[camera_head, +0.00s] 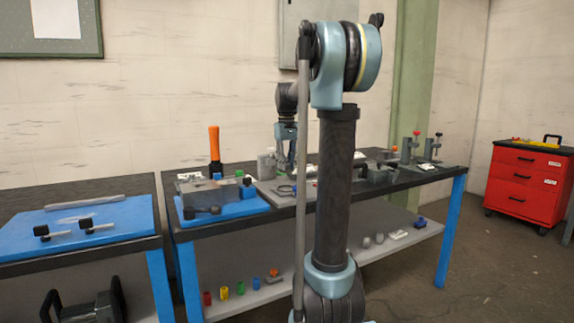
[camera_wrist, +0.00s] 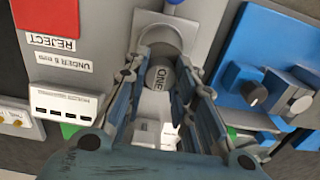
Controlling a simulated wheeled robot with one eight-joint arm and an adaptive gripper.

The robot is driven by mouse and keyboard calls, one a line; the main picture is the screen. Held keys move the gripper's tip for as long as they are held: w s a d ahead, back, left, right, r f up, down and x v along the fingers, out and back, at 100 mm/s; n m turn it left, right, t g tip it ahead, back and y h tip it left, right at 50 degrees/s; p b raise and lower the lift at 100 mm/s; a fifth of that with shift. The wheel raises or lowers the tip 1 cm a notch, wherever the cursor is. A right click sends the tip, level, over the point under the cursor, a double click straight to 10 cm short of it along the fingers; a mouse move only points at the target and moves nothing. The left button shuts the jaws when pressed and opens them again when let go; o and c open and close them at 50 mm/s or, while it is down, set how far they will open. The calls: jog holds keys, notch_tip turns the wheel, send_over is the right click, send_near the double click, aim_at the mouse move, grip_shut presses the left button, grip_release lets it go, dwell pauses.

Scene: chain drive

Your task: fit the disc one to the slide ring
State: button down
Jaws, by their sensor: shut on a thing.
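The disc one (camera_wrist: 158,76), a grey round piece marked "ONE", sits between the two fingers of my gripper (camera_wrist: 164,62) in the wrist view. My gripper is shut on it. Just beyond the fingertips is a light grey rounded part (camera_wrist: 160,26), which looks like the slide ring; the fingers partly cover it. Whether the disc touches it, I cannot tell. In the head view my gripper (camera_head: 287,168) is low over the middle bench, and the disc cannot be made out there.
A red plate (camera_wrist: 46,15) labelled "REJECT" and a white box (camera_wrist: 66,103) lie left of my gripper in the wrist view. A blue fixture with knobs (camera_wrist: 262,72) stands close on the right. An orange-handled tool (camera_head: 214,145) stands upright on the bench (camera_head: 240,228).

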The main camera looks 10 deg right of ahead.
aim_at(286, 189)
jog(key=shift+w+a+f, duration=0.1)
jog(key=shift+f, duration=2.8)
jog(key=shift+f, duration=0.9)
jog(key=c, duration=1.2)
grip_release()
jog(key=shift+c, duration=0.2)
jog(key=shift+r, duration=0.15)
notch_tip(286, 189, up, 12)
jog(key=shift+f, duration=0.15)
